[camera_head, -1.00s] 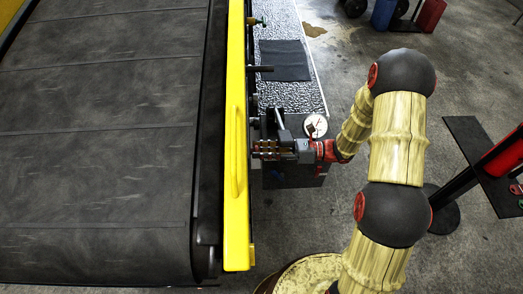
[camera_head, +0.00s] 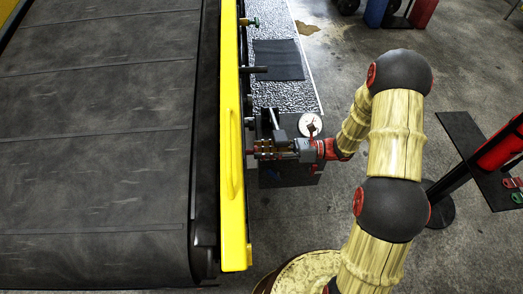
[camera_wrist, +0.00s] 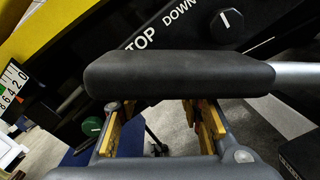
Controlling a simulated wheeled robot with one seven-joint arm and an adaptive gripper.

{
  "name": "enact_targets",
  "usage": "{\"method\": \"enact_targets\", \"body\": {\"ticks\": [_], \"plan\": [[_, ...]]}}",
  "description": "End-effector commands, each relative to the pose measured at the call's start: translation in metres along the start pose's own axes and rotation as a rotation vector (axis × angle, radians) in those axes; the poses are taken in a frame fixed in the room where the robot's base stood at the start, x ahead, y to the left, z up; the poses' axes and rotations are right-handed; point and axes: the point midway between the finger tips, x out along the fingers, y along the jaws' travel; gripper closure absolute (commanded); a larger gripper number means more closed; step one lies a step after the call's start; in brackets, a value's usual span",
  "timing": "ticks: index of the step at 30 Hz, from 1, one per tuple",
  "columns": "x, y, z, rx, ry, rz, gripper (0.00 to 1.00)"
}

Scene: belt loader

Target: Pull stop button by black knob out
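My gripper (camera_head: 264,148) is beside the yellow side rail of the belt loader, pointing left at it in the head view. In the wrist view its two gold-padded fingers (camera_wrist: 162,115) are apart, with floor showing between them. A thick black rounded bar (camera_wrist: 180,75) crosses in front and hides the fingertips; I cannot tell whether the fingers touch it. Beyond it is a black panel with white lettering, "TOP" and "DOWN", and a round black knob (camera_wrist: 227,25) with a white line. I cannot make out the stop button clearly.
The yellow rail (camera_head: 232,130) edges the dark conveyor belt (camera_head: 100,130). A dark lever (camera_head: 270,70) juts from the side beyond my gripper. A dark box with a round white dial (camera_head: 310,124) lies below it. A table (camera_head: 470,150) stands at right.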

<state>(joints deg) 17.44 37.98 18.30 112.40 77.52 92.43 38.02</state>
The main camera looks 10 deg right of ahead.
Motion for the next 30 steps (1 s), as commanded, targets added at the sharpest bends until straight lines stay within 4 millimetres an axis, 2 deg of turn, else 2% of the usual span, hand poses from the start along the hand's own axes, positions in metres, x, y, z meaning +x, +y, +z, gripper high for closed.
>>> {"method": "enact_targets", "body": {"ticks": [5, 14, 17, 20, 30], "plan": [[0.001, 0.000, 0.000, 0.001, 0.000, 0.001, 0.51], [0.000, 0.001, 0.000, 0.001, 0.000, 0.002, 0.51], [-0.006, 0.000, 0.000, 0.001, -0.001, 0.000, 0.51], [-0.018, -0.001, 0.000, 0.000, -0.001, -0.002, 0.51], [-0.086, -0.001, 0.000, 0.000, -0.001, -0.002, 0.51]]}}
